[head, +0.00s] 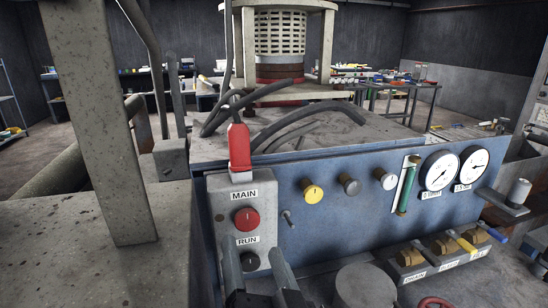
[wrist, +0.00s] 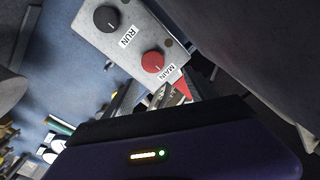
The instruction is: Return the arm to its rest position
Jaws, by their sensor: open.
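My gripper (head: 252,250) is at the bottom of the head view, its two fingers apart with nothing between them. It points at the grey control box (head: 220,208) on the blue machine front. The box carries a red MAIN knob (head: 247,220) and a black RUN knob (head: 249,261). The fingers stand around the RUN knob's place in the head view; contact cannot be told. In the wrist view the MAIN knob (wrist: 153,62) and the RUN knob (wrist: 107,19) are both visible beyond the gripper. The rest of my arm is out of view.
A red connector (head: 239,146) with a cable stands above the box. A concrete-like post (head: 100,120) rises at left. Yellow, grey and white knobs, gauges (head: 439,171) and brass valves (head: 411,257) line the right side.

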